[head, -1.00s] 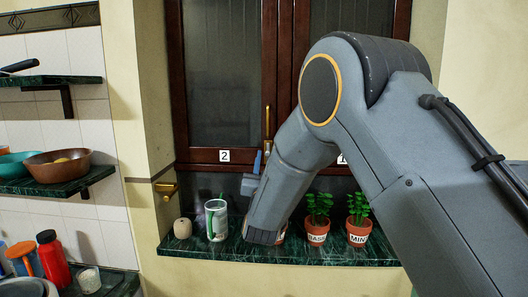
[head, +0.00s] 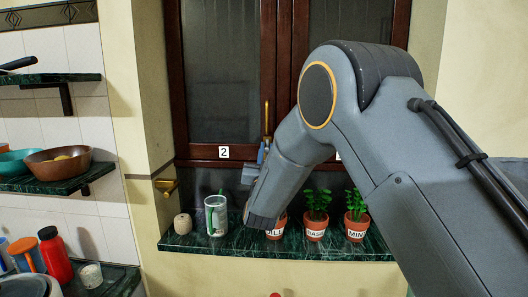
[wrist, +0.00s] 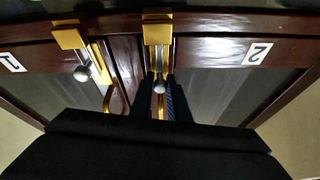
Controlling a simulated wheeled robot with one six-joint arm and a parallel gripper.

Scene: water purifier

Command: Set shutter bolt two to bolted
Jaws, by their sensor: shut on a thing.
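Shutter bolt two (wrist: 157,30) is in the wrist view, a brass bracket with a silver rod and round knob, near the label 2 (wrist: 257,53). My gripper (wrist: 160,100) has its dark fingers shut on this bolt's knob (wrist: 159,87). The other bolt (wrist: 82,72) lies to the left near the label 1 (wrist: 12,63), with its knob free. In the head view my gripper (head: 262,152) is at the lower middle of the dark wooden shutters, right of the label 2 (head: 223,152).
Below the shutters is a green marble sill (head: 200,243). On it stand a beige round object (head: 182,224), a glass (head: 216,217) and several potted herbs (head: 316,215) close to my forearm. A brass fitting (head: 166,186) is on the left wall. Shelves with bowls (head: 60,160) are at far left.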

